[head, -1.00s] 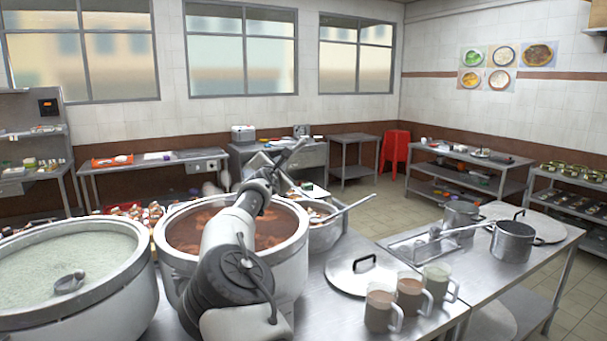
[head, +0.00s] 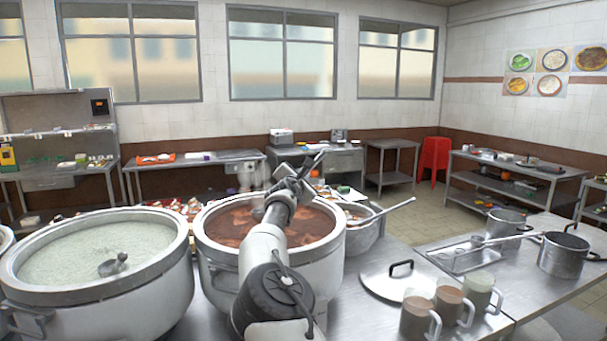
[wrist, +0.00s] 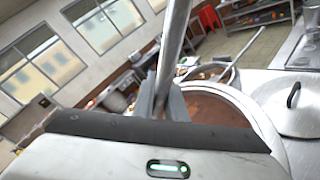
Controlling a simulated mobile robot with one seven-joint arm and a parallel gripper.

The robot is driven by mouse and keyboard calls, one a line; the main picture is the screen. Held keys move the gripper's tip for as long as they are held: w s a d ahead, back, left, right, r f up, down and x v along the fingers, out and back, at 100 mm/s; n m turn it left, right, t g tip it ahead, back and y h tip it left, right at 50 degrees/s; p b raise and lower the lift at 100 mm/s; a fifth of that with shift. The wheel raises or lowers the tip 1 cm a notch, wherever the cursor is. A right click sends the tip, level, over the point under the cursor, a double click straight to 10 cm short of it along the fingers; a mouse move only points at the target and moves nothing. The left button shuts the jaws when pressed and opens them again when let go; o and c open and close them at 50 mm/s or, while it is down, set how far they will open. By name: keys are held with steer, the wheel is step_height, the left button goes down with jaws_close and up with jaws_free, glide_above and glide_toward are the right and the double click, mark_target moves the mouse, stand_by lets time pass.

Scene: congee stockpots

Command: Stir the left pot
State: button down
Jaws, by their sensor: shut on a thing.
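A large pot of pale, whitish congee (head: 150,290) stands at the left in the head view. A ladle (head: 113,265) shows at its surface. To its right stands a large pot of red-brown liquid (head: 225,262), also in the wrist view (wrist: 268,125). My arm reaches across this brown pot, with my gripper (head: 298,182) above its far part. My gripper is shut on a metal utensil handle (wrist: 177,45), which slants up past the fingers in the wrist view. The handle's lower end is hidden, so I cannot tell whether it touches the liquid.
Another pot's rim (head: 5,240) shows at the left edge. A smaller pot (head: 362,235) with a ladle stands behind the brown pot. A lid (head: 385,283), several mugs (head: 450,305), a tray (head: 470,255) and a saucepan (head: 562,255) occupy the right counter.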

step_height(320, 180, down, 9)
steer(key=b, duration=0.6)
